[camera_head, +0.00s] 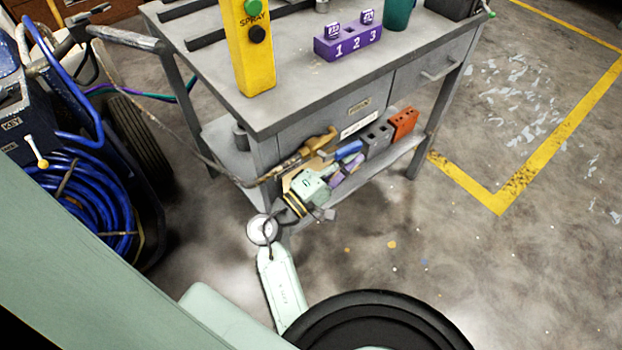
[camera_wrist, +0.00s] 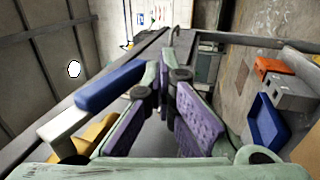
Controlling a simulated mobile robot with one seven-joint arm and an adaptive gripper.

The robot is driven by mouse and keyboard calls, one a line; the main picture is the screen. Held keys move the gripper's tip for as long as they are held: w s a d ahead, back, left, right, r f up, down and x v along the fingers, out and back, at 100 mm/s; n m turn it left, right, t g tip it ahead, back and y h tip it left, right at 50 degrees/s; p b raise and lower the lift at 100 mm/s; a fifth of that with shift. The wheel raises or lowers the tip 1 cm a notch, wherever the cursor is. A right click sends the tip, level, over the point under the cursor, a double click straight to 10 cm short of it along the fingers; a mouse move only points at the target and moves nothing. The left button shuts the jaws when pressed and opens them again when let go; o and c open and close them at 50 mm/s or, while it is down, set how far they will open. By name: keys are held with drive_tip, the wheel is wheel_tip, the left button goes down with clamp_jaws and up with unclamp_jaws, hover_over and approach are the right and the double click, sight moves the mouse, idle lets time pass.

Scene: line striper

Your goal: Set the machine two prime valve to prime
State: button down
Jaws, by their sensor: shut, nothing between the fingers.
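My gripper (camera_head: 345,172) is in front of the cart's lower shelf in the head view, low at the middle. In the wrist view its purple-padded fingers (camera_wrist: 160,90) are drawn together with nothing between them. On the left of the head view stands a dark blue machine (camera_head: 12,150) with a KEY label and a coiled blue hose. A small white lever with a yellow end (camera_head: 38,155) is on its side, well apart from my gripper. I cannot tell whether this is machine two or its prime valve. No valve marking is readable.
A grey metal cart (camera_head: 290,112) stands ahead, with a yellow SPRAY pendant (camera_head: 250,50) and purple numbered block (camera_head: 347,42) on top. An orange block (camera_head: 403,122) and grey block (camera_head: 376,137) sit on its shelf. Floor to the right is open, with yellow lines (camera_head: 500,205).

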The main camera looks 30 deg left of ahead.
idle(0.4)
drive_tip(key=v, duration=1.2)
